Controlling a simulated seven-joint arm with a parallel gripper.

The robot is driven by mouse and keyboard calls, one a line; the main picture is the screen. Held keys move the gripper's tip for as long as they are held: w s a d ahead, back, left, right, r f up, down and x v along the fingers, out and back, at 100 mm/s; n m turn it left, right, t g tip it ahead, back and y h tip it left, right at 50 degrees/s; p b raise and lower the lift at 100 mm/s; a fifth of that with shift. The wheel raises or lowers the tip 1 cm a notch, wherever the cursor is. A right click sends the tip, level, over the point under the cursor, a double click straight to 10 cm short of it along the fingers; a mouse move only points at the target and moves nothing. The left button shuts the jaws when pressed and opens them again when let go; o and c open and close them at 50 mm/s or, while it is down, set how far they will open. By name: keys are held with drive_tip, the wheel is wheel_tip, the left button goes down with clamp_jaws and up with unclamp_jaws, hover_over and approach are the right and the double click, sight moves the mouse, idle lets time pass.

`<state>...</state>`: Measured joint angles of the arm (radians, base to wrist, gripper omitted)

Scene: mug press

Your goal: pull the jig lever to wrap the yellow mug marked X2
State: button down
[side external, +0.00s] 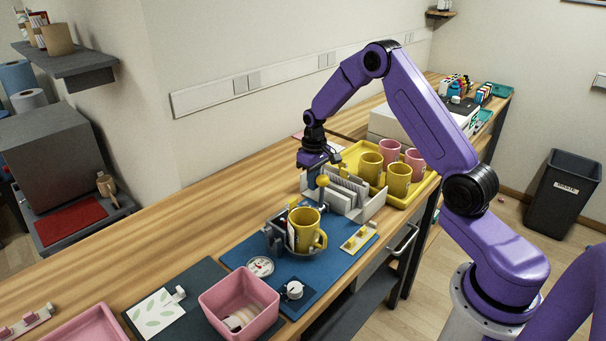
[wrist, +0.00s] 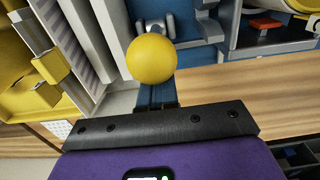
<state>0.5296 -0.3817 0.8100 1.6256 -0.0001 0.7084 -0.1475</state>
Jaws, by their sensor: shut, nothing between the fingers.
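A yellow mug (side external: 306,236) sits upright in the dark jig (side external: 275,240) on the blue mat, its handle to the right; no X2 mark is legible. The lever's round yellow knob (side external: 323,181) stands above and behind the mug. My gripper (side external: 314,184) points down right beside the knob, shut and empty. In the wrist view the knob (wrist: 151,55) lies just beyond my gripper (wrist: 157,104); I cannot tell whether they touch. Part of the jig and a yellow edge of what may be the mug show at the top right there.
A white rack (side external: 348,196) with upright sheets stands close behind the knob. A yellow tray (side external: 412,192) behind it holds several yellow and pink mugs. Bare wood (side external: 190,222) lies left.

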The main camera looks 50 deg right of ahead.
sight(327, 179)
drive_tip(key=shift+s, duration=2.4)
drive_tip(key=shift+w+r, duration=0.2)
drive_tip(key=shift+r, duration=1)
drive_tip(key=shift+w+r, duration=0.25)
drive_tip(key=shift+r, duration=0.9)
drive_tip(key=shift+w+r, duration=0.2)
drive_tip(key=shift+r, duration=1)
drive_tip(key=s+a+r+n, duration=0.3)
drive_tip(key=s+a, duration=0.3)
drive_tip(key=a, duration=0.2)
drive_tip(key=s+a+r+n, duration=0.3)
drive_tip(key=s+a, duration=0.3)
drive_tip(key=a, duration=0.2)
drive_tip(key=s+a+r+n, duration=0.1)
drive_tip(key=s+n, duration=0.2)
drive_tip(key=s, duration=0.7)
drive_tip(key=s+a+r+n, duration=0.1)
drive_tip(key=s+n, duration=0.2)
drive_tip(key=s, duration=0.8)
drive_tip(key=shift+s+a+r+n, duration=0.15)
drive_tip(key=shift+s+r+n, duration=0.1)
drive_tip(key=shift+s+n, duration=0.05)
